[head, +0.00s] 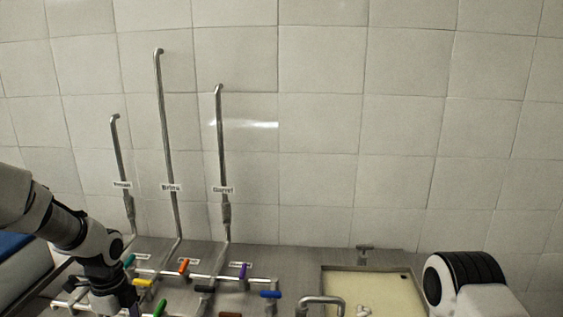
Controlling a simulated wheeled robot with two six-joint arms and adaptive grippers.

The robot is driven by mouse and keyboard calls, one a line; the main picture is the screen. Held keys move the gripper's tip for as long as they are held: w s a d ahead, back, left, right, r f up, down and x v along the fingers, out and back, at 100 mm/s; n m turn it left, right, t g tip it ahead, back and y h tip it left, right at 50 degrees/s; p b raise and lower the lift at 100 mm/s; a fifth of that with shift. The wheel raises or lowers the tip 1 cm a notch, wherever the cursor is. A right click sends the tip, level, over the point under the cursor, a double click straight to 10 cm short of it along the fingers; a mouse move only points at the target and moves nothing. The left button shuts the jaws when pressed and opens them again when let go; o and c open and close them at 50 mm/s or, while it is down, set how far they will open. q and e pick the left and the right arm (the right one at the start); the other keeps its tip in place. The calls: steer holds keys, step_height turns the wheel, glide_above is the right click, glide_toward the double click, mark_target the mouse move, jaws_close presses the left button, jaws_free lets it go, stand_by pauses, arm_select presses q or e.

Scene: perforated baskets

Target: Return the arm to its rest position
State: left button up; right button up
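My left arm comes in from the left edge and bends down toward the lower left of the head view. Its gripper (128,297) shows only in part, low in the picture by the coloured valve handles; its fingers are too dark and cut off to tell if they are open or shut. My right arm shows as a white link with a black ribbed joint at the lower right. My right gripper is out of view.
Steel pipes with coloured handles, among them orange (184,266), purple (243,271) and blue (270,294), crowd the metal counter (300,259) near my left gripper. Three tall pipes (166,140) rise along the tiled wall. A cream basin (385,288) lies right of the handles.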

arm_select(q)
steer(key=s+d+f+g+b, duration=0.1)
steer(key=s+d+f+g, duration=0.1)
steer(key=s+f, duration=0.65)
steer(key=s+d+f+g+b, duration=0.25)
steer(key=s+f, duration=0.35)
steer(key=f, duration=0.5)
steer(key=s+d+f+n+t+b, duration=0.1)
steer(key=s+d+f+n, duration=0.1)
steer(key=s+f+n, duration=0.55)
steer(key=s+d+f+n, duration=0.25)
steer(key=s+n, duration=0.25)
steer(key=s, duration=0.5)
steer(key=w+n+t, duration=0.1)
steer(key=n, duration=0.1)
steer(key=w+n+t, duration=0.1)
steer(key=w+n, duration=0.1)
steer(key=n, duration=0.1)
steer(key=w+n+t, duration=0.2)
steer(key=shift+w+a, duration=0.15)
steer(key=shift+a, duration=0.15)
